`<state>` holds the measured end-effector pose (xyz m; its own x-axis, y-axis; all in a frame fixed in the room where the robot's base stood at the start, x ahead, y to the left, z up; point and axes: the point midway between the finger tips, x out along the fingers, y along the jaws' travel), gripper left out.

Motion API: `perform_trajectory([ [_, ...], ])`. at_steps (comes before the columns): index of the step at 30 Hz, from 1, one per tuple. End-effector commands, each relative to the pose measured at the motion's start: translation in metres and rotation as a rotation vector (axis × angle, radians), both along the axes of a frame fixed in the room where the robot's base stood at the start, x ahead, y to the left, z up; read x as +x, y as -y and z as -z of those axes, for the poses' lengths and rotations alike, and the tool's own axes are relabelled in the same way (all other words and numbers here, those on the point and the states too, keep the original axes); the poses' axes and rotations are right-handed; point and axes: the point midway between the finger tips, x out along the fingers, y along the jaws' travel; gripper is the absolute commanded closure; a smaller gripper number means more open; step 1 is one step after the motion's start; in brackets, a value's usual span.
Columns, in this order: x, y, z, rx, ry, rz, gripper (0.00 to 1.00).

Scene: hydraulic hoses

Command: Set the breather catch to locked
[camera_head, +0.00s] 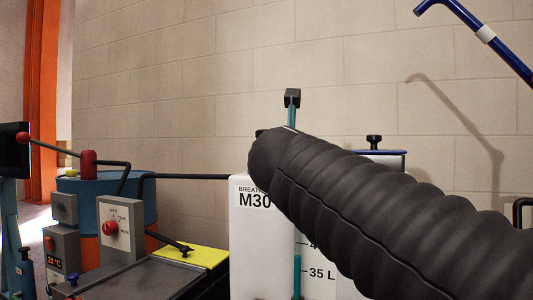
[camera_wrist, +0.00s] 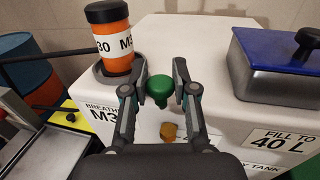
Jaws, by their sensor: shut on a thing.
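A round green knob (camera_wrist: 159,86) stands on the white tank (camera_wrist: 205,130) below and right of the orange M30 breather (camera_wrist: 115,58) in the wrist view. The fingers of my gripper (camera_wrist: 160,88) are on its left and right sides, shut on it. Whether the knob is the breather catch, and how it is set, I cannot tell. The orange breather stands in a grey round seat (camera_wrist: 100,75), with a black cap on top. In the head view the white tank (camera_head: 245,255) shows its M30 label; my black-sleeved arm hides the gripper and knob.
A blue-lidded box (camera_wrist: 270,65) sits right of the gripper on the tank. A small amber piece (camera_wrist: 168,131) is on the tank's front. At left are a blue drum (camera_head: 140,200), a grey box with a red button (camera_head: 109,227), and a yellow panel (camera_head: 205,252).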

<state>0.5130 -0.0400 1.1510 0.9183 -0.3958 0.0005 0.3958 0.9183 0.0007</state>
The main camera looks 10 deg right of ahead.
Motion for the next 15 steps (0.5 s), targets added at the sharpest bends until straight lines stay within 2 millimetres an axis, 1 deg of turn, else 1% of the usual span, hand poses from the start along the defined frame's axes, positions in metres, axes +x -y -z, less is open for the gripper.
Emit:
perform_trajectory([
  [15,0.0007,0.0075,-0.0018,0.0,0.003,-0.136,1.0],
])
